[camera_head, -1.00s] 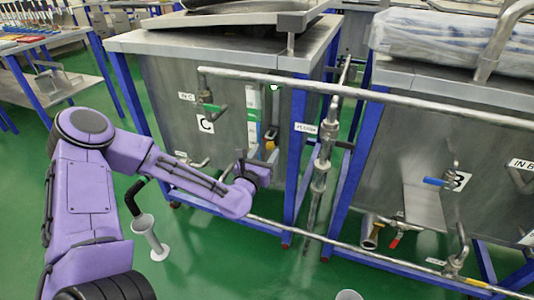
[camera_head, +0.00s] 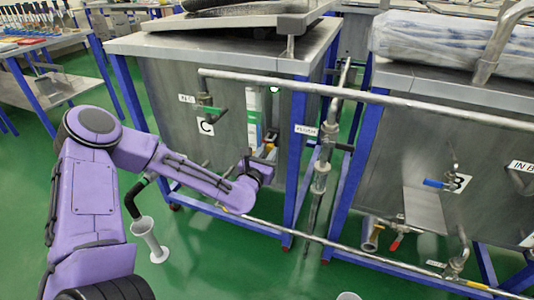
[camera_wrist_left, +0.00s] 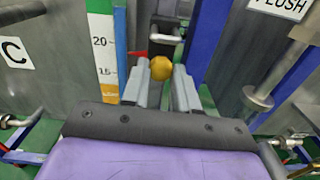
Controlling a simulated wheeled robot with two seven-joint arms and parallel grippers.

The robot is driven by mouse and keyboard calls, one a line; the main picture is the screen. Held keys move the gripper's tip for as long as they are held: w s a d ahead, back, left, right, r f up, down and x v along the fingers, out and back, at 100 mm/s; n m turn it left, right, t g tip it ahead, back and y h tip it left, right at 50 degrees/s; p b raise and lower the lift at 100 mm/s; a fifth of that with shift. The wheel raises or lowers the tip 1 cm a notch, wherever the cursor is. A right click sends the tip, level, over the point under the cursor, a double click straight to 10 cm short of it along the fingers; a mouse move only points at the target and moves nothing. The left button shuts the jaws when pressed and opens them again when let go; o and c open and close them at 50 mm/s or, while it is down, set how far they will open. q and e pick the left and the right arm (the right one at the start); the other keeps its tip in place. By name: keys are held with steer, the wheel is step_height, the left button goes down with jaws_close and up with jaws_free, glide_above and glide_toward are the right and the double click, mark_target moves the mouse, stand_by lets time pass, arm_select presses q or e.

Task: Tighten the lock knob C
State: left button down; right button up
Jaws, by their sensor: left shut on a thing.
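The lock knob C, a round yellow-orange knob (camera_wrist_left: 161,68), sits between the fingertips of my left gripper (camera_wrist_left: 161,80) in the left wrist view. The fingers are shut on it from both sides. A red-tipped part shows just behind it. In the head view my left gripper (camera_head: 262,160) is at the lower right of the front of the tank marked C (camera_head: 165,110), and the knob is mostly hidden. The C label (camera_head: 206,126) is to the left, also seen in the left wrist view (camera_wrist_left: 16,52). My right gripper is not in view.
A green-white-orange level scale (camera_wrist_left: 104,50) stands left of the knob. A blue frame post (camera_wrist_left: 205,40) is close on its right. A long horizontal pipe (camera_head: 400,100) crosses in front of the tanks. A second tank, marked B (camera_head: 460,183), is at right.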

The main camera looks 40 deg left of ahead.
arm_select(q)
steer(key=m, duration=0.5)
steer(key=shift+m, duration=0.3)
steer(key=m+p, duration=0.1)
steer(key=m, duration=0.5)
steer(key=shift+a, duration=0.1)
steer(key=m, duration=0.5)
steer(key=shift+r+m+p, duration=0.1)
steer(key=shift+m+p, duration=0.25)
steer(key=shift+m, duration=0.05)
steer(key=m, duration=0.5)
steer(key=shift+m, duration=0.3)
steer(key=c, duration=0.8)
jaws_free()
steer(key=shift+c, duration=0.2)
